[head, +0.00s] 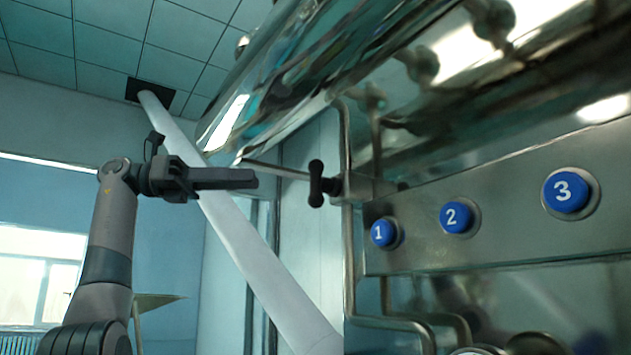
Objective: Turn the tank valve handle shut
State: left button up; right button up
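The tank valve handle (317,184) is a small dark bar with rounded ends, standing roughly upright near the middle of the head view. It sits at the left end of a metal fitting beside the button panel. My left gripper (254,180) is dark and points right toward the handle. A clear gap shows between its fingertips and the handle in the picture, and it touches nothing that I can see. Its fingers overlap from this side, so I cannot tell whether they are open or shut. My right gripper is not in view.
A metal panel (510,240) with blue buttons 1 (383,233), 2 (456,217) and 3 (567,191) lies right of the handle. A large shiny tank (300,75) hangs above. A thick white pipe (250,250) slants behind my gripper. Thin pipes (349,270) run below the fitting.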

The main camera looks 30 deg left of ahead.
aim_at(316, 179)
pick_arm(q)
jog(key=p+x, duration=0.1)
jog(key=x, duration=1.3)
jog(key=shift+w+d, duration=0.1)
jog(key=shift+d, duration=0.05)
grip_shut()
